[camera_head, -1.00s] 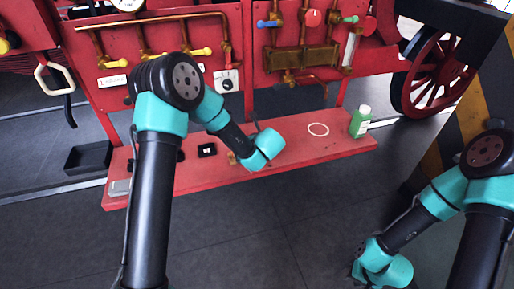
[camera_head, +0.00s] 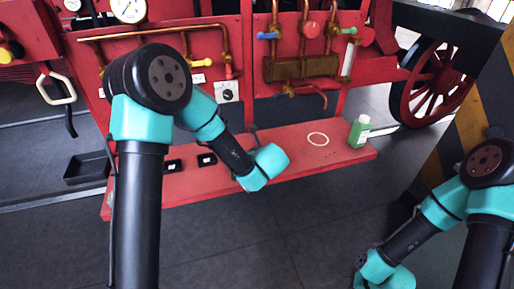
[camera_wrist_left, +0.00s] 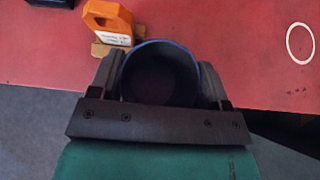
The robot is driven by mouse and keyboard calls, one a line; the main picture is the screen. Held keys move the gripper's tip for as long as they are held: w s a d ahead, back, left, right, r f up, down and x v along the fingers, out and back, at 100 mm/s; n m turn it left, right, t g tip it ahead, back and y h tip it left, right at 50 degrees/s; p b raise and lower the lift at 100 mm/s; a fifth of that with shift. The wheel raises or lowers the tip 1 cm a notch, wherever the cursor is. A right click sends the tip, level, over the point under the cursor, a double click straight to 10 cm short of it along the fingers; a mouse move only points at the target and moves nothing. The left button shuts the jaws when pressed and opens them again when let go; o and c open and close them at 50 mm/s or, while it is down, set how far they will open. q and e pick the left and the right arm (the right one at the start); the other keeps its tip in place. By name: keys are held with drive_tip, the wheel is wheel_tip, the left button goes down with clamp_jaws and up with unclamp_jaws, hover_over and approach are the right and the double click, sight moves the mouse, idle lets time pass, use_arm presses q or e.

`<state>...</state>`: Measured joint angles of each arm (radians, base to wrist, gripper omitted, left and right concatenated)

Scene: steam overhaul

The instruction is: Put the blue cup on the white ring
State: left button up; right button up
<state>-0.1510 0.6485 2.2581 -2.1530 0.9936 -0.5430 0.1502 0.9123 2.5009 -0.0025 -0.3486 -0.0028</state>
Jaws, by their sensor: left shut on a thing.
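The blue cup (camera_wrist_left: 160,75) shows in the left wrist view as a dark, open cup with a blue rim. My left gripper (camera_wrist_left: 160,85) is shut on it, with one finger on each side. In the head view the left wrist hides the gripper and cup near the front edge of the red bench. The white ring (camera_head: 309,139) lies flat on the bench, right of and beyond my left wrist. It also shows at the upper right of the left wrist view (camera_wrist_left: 289,43), apart from the cup. My right arm is at the lower right; its gripper is not visible.
A green bottle (camera_head: 359,131) stands right of the ring on the red bench (camera_head: 287,147). An orange container (camera_wrist_left: 107,22) stands just beyond the cup. A black box (camera_head: 207,160) lies left of my wrist. Brass pipes and valves are behind.

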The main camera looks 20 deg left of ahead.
use_arm(q)
drive_tip(key=s+d, duration=0.2)
drive_tip(key=s, duration=0.6)
drive_tip(key=shift+d+r, duration=0.15)
drive_tip(key=shift+r, duration=0.25)
drive_tip(key=w+a+m+t+h, duration=0.1)
drive_tip(key=w+a+m+h, duration=0.1)
drive_tip(key=w+a, duration=0.3)
drive_tip(key=shift+m+h, duration=0.3)
drive_tip(key=shift+m, duration=0.2)
drive_tip(key=shift+f, duration=0.1)
idle(0.4)
